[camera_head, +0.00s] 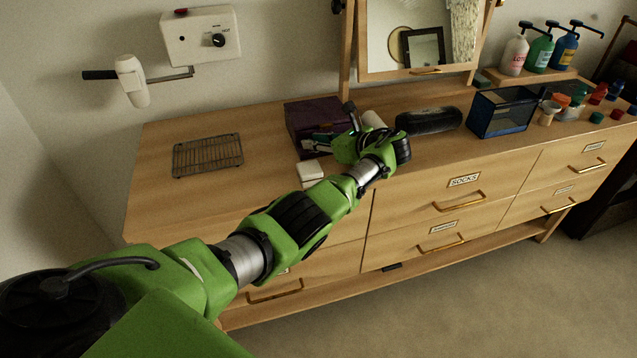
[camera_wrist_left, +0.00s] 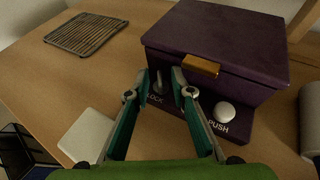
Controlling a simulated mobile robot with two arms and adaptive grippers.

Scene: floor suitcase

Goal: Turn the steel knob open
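In the left wrist view a dark purple box (camera_wrist_left: 215,40) with a brass clasp (camera_wrist_left: 201,65) stands on the wooden dresser top. A small steel knob (camera_wrist_left: 158,84) sits on its front ledge, by lettering that ends in "OCK". My left gripper (camera_wrist_left: 161,76) has its two fingers apart, one on each side of the knob; contact cannot be told. In the head view the purple box (camera_head: 308,112) stands behind my left gripper (camera_head: 350,112), and the knob is not discernible there. My right gripper is not in view.
A round white button (camera_wrist_left: 225,112) marked "PUSH" is on the ledge right of the knob. A white block (camera_head: 309,171), a wire rack (camera_head: 208,155), a black case (camera_head: 429,121) and a dark mesh bin (camera_head: 497,113) stand nearby. The dresser's left end is mostly clear.

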